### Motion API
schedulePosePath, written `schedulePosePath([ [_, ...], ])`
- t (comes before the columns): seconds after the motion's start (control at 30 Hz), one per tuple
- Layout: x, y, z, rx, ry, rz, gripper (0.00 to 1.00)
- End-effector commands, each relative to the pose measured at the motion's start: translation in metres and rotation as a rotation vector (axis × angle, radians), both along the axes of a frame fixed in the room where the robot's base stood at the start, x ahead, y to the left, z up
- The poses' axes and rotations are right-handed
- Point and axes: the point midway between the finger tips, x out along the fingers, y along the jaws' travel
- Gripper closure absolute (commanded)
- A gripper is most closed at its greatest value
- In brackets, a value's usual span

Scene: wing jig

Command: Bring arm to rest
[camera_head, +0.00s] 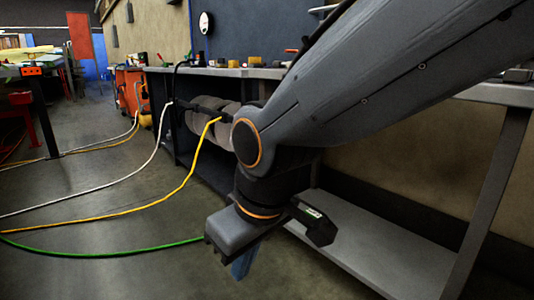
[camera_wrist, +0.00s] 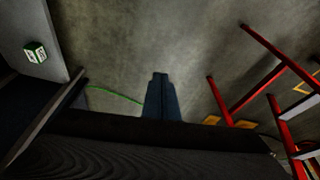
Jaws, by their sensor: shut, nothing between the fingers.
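My arm reaches in from the upper right in the head view and bends down at its elbow and wrist. My gripper (camera_head: 241,266) hangs at the arm's end, pointing down over the concrete floor, in front of the workbench. Only a small blue-grey part of its fingers shows there. In the wrist view my gripper (camera_wrist: 160,76) shows as dark blue fingers pressed together, with nothing between them. Bare floor lies beyond the fingertips.
A long workbench (camera_head: 265,73) with a lower shelf (camera_head: 350,245) stands close beside my arm. Yellow (camera_head: 160,200), white and green (camera_head: 110,254) hoses cross the floor. Red frame bars (camera_wrist: 262,88) stand at the right in the wrist view. The floor at left is mostly open.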

Motion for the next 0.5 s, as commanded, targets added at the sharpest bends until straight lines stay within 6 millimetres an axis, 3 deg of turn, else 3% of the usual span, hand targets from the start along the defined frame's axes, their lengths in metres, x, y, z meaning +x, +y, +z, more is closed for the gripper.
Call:
schedulePosePath([
  [0.03, -0.021, -0.008, -0.009, -0.008, 0.074, -0.048, 1.00],
  [0.2, -0.091, -0.029, -0.031, -0.039, 0.313, -0.209, 1.00],
  [0.5, -0.076, -0.050, 0.017, -0.047, 0.296, -0.290, 1.00],
])
